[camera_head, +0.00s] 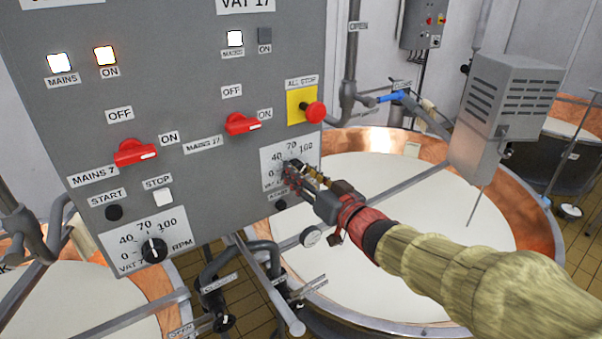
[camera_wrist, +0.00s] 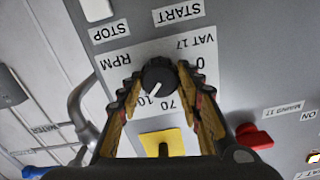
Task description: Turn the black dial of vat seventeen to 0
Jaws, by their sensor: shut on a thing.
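The black dial of vat seventeen (camera_wrist: 158,84) sits on a white plate (camera_wrist: 120,62) marked VAT 17 and RPM. The wrist view shows it upside down. Its white pointer line points toward the 100 mark, near 70; the 0 is on the opposite side. The 40 is hidden by a finger. My gripper (camera_wrist: 159,76) has one finger on each side of the dial and is shut on it. In the head view my gripper (camera_head: 291,172) reaches the plate (camera_head: 269,155) from the right and covers the dial.
Above the plate are the yellow-backed red ALL STOP button (camera_head: 315,112) and the red MAINS 17 switch (camera_head: 242,124). The vat 7 dial (camera_head: 154,250) is at lower left. A copper vat (camera_head: 400,205) lies below my arm, with a grey motor box (camera_head: 505,105) at right.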

